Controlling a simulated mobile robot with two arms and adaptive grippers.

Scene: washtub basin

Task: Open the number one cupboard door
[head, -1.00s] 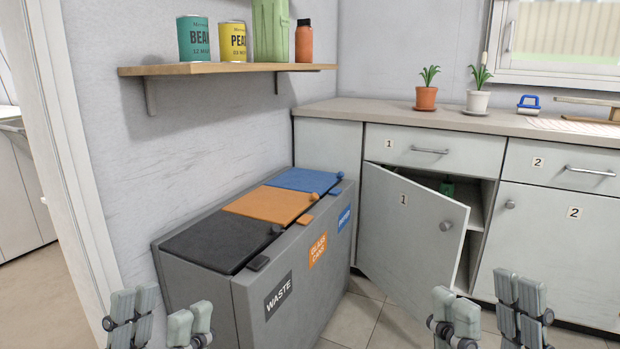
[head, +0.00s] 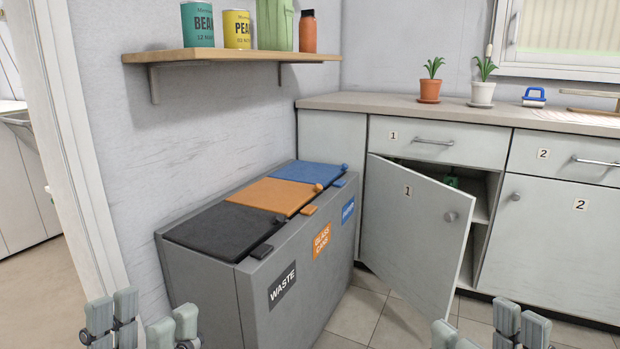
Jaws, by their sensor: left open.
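The number one cupboard door (head: 405,228) is grey with a "1" label and a round knob (head: 452,216). It stands partly open, hinged on its left, its free edge swung out from the cabinet. The dark interior and a shelf (head: 480,212) show behind it. A green item (head: 452,181) inside is mostly hidden. My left gripper (head: 143,325) is open and empty at the bottom left, in front of the bins. My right gripper (head: 488,335) is at the bottom right, fingers apart and cut off by the frame edge. Neither gripper touches the door.
A grey bin unit (head: 215,297) with black, orange and blue lids stands left of the door. Drawer one (head: 435,139) is shut above. Cupboard two (head: 550,250) is shut at the right. Tiled floor (head: 350,318) is free between bins and door.

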